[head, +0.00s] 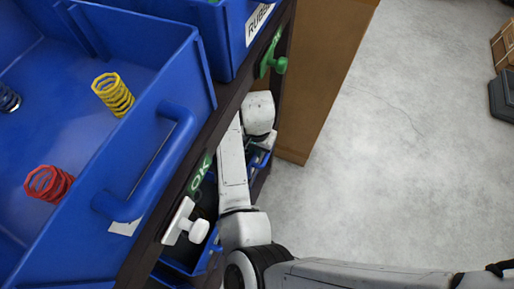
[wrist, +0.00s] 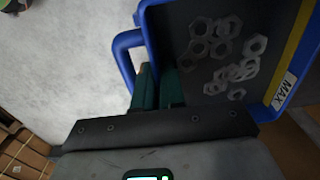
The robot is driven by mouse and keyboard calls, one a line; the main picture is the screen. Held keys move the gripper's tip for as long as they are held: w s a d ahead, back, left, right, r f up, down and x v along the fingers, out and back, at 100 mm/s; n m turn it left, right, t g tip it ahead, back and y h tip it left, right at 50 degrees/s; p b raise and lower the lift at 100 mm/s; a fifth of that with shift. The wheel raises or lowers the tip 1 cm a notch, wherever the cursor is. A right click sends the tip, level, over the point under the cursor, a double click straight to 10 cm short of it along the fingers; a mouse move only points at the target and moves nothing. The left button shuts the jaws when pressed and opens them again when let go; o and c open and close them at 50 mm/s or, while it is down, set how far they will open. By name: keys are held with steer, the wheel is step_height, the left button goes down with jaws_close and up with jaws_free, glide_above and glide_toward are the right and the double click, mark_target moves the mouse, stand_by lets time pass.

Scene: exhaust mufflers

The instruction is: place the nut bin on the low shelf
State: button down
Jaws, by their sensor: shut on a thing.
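The nut bin (wrist: 216,8) is a blue open bin holding several grey hex nuts, with a yellow stripe and a "MAX" label inside; it fills the upper right of the wrist view. My gripper (wrist: 158,82) has green fingers shut on the bin's near-left edge beside its looped blue handle (wrist: 118,55). Whether they pinch the wall or the handle's end I cannot tell. In the head view my arm reaches down beside the dark rack, and my gripper is mostly hidden there. The low shelf is largely hidden under the rack's upper level; blue bins (head: 188,262) show down there.
A large blue bin (head: 85,170) with red, yellow and dark springs sits on the rack's upper level. A brown panel (head: 325,75) stands beyond.

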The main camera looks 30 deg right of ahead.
steer(key=shift+f, duration=0.1)
steer(key=c, duration=1.2)
jaws_free()
steer(key=shift+r+p, duration=0.5)
steer(key=shift+r, duration=3.4)
